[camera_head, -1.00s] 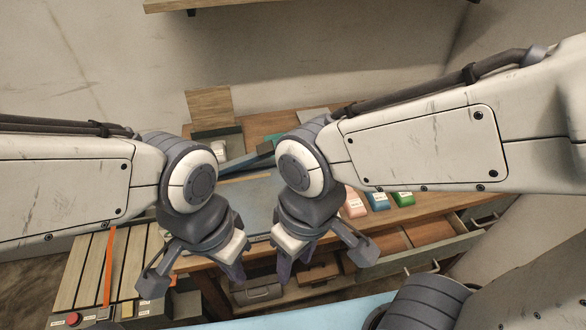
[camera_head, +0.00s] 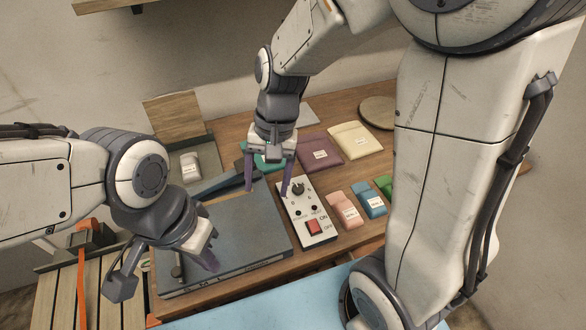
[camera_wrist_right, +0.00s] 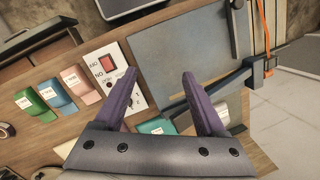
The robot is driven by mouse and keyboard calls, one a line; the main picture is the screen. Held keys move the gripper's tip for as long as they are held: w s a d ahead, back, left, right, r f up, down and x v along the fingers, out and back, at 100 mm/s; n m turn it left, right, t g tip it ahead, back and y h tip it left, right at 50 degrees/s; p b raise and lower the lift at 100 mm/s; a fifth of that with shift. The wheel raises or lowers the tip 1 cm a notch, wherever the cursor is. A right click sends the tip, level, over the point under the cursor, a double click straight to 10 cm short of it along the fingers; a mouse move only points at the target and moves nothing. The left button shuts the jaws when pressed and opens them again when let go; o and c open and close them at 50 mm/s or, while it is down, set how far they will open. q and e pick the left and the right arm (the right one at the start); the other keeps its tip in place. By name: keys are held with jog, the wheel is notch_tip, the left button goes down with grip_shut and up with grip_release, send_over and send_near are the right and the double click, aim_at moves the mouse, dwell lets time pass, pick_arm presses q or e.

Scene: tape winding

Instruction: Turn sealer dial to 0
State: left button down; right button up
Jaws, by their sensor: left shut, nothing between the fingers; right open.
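The white control panel (camera_head: 306,236) lies on the bench beside the grey sealer plate (camera_head: 240,235). Its black dial (camera_head: 298,188) is at the far end and its red switch (camera_head: 313,227) nearer the front; the dial's setting is too small to read. My right gripper (camera_head: 268,182) is open and empty, pointing down, with its right finger just left of the dial. Whether they touch is unclear. The panel also shows in the right wrist view (camera_wrist_right: 138,101), where a finger covers part of it and the dial is hidden. My left gripper (camera_head: 212,264) is shut and empty over the plate's front.
Right of the panel lie pink (camera_head: 344,210), blue (camera_head: 369,199) and green (camera_head: 384,185) packets. Purple (camera_head: 320,153) and cream (camera_head: 355,144) packets lie behind. My right forearm covers the bench's right side.

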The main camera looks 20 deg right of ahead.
jog(key=w+d+f+m+y, duration=0.1)
jog(key=w+d+f+m, duration=0.3)
jog(key=w+d+m, duration=0.35)
jog(key=m+y, duration=0.1)
jog(key=m, duration=0.5)
send_near(299, 187)
jog(key=shift+n+t, duration=0.25)
jog(key=shift+t, duration=0.15)
jog(key=x, duration=0.8)
jog(key=shift+s, duration=0.4)
grip_shut()
